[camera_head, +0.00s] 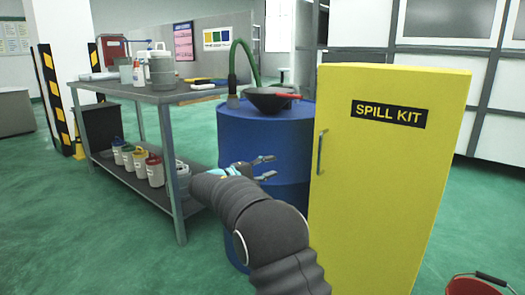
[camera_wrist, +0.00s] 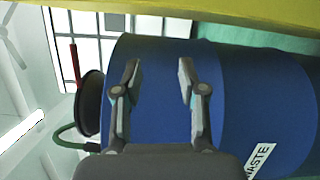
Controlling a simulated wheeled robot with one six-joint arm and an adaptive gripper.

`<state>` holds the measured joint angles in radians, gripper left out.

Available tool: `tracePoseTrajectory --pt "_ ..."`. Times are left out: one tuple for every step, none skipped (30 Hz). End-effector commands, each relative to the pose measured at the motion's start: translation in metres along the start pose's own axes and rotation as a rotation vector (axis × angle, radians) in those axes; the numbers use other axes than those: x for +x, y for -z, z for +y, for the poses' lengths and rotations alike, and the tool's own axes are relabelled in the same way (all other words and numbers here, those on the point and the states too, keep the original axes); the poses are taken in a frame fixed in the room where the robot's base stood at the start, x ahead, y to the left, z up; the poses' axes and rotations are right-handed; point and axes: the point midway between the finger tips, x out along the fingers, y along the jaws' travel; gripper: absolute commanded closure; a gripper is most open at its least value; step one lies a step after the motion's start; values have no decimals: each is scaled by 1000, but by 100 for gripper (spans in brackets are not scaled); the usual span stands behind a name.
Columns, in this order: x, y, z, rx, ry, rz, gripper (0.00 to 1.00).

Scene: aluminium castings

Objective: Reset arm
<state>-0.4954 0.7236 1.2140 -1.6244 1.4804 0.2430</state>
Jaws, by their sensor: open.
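My gripper (camera_head: 265,167) is open and empty in the head view, held in front of the blue drum (camera_head: 262,130). My arm reaches up from the bottom of that view, with the gripper pointing right toward the yellow spill kit cabinet (camera_head: 385,190). In the wrist view, my gripper (camera_wrist: 159,75) has its two fingers spread apart, with the blue drum (camera_wrist: 250,100) behind them. The drum appears on its side there and carries a white label ending in "WASTE". I cannot tell how far the fingertips are from the drum.
A dark funnel (camera_head: 268,99) sits on the drum, with a green hose beside it. A grey workbench (camera_head: 150,92) stands at left, with several containers on its top and lower shelf. A red bucket (camera_head: 470,287) is at bottom right. Green floor (camera_head: 90,225) is clear at front left.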

Motion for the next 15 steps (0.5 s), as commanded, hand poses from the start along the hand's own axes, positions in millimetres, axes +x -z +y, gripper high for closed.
tracePoseTrajectory --pt "0 -7 -15 -25 65 9 59" --pt "0 -11 -25 -39 110 15 59" --pt "0 -20 -38 -58 176 21 59" --pt "0 -28 -48 -70 229 25 59" --pt "0 -38 -57 -79 286 29 59" --pt "-2 -53 -68 -89 362 32 59" --pt "-4 -65 -76 -91 420 33 59" --pt "-6 -77 -83 -91 475 36 59" --pt "-10 -92 -92 -89 546 37 59" --pt "-13 -104 -96 -83 595 37 59" --pt "-16 -116 -101 -76 644 36 59" --pt "-22 -132 -106 -64 704 37 59" --pt "-26 -143 -109 -52 748 35 59" --pt "-30 -155 -112 -39 790 35 59" --pt "-36 -170 -115 -20 845 33 59"
